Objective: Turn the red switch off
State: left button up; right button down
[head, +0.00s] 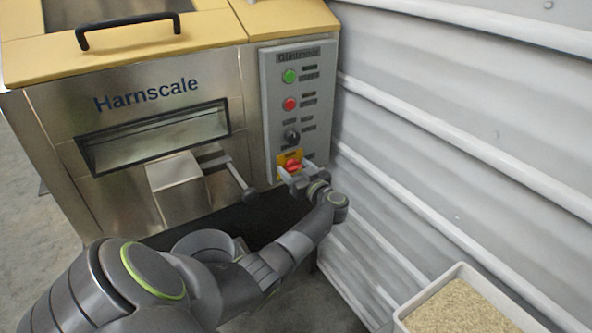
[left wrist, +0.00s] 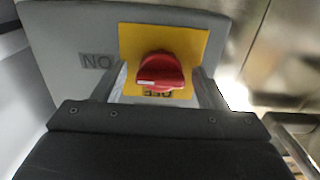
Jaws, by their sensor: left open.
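The red switch (head: 293,166) is a rotary knob on a yellow plate (head: 283,158), low on the grey control panel (head: 268,130). In the left wrist view the red switch (left wrist: 160,72) sits on its yellow plate (left wrist: 205,45). "ON" is printed on the panel beside the plate and "OFF" on the plate, both upside down in that view. The pale mark on the knob lies roughly level there. My left gripper (head: 297,172) is open, with one finger on each side of the knob; whether they touch it I cannot tell. My right gripper does not show.
Above the switch are a black selector (head: 292,136), a red button (head: 290,104) and a green button (head: 289,76). A metal lever (head: 235,178) stands out left of the panel. A corrugated wall (head: 460,110) is close on the right. A tray of granules (head: 405,318) is at lower right.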

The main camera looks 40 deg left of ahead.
pick_arm(q)
jog(key=c, duration=1)
